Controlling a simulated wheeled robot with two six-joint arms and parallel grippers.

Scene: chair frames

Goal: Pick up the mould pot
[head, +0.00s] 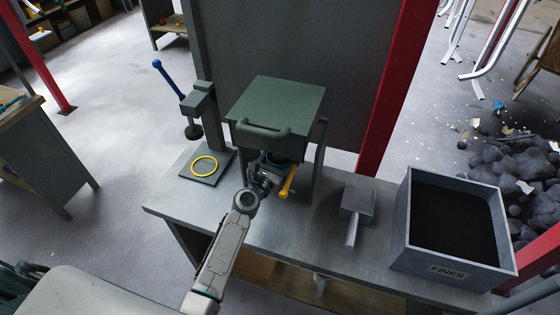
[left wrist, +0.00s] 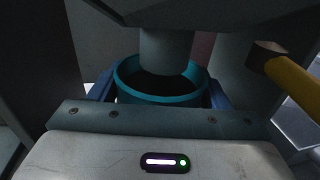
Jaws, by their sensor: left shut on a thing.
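The mould pot (left wrist: 160,99) is a round teal cup with an open, dark inside. In the left wrist view it stands upright between the two blue fingers of my left gripper (left wrist: 160,92), which is shut on it. A grey cylindrical spout (left wrist: 166,50) comes down just above the pot and hides part of its far rim. In the head view my left gripper (head: 268,170) reaches under the green-lidded machine (head: 275,103), and the pot is mostly hidden there. My right gripper is not in view.
A yellow lever (head: 288,181) sits close right of my left gripper. A press with a blue handle (head: 169,79) and a yellow ring (head: 204,166) stands left. A grey mallet-like block (head: 357,200) and the FINES bin (head: 447,270) are right on the bench (head: 290,231).

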